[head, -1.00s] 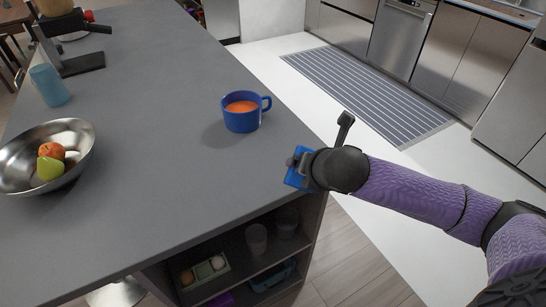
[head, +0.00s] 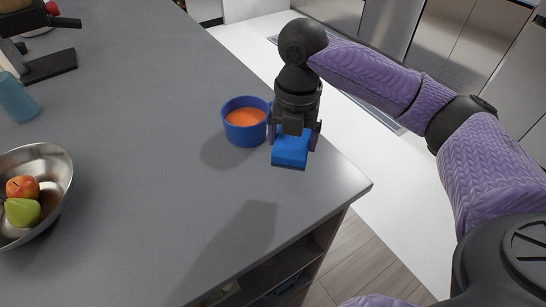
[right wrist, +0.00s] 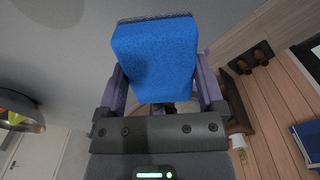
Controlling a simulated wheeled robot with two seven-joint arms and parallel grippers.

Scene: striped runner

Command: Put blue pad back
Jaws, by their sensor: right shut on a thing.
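The blue pad (head: 290,148) is a small block held between the fingers of my right gripper (head: 294,132). It is above the grey counter near the counter's right edge, just right of the blue mug. In the right wrist view the pad (right wrist: 155,58) fills the space between the fingertips, with a darker strip along its far edge. My right gripper is shut on it. I cannot tell the exact height of the pad above the counter. My left gripper is not in view.
A blue mug (head: 245,135) with orange liquid stands close beside my right gripper. A metal bowl (head: 55,180) with fruit and a light-blue cup (head: 14,98) stand at left. Open shelves (head: 285,265) lie under the counter (head: 150,130). The counter's front middle is clear.

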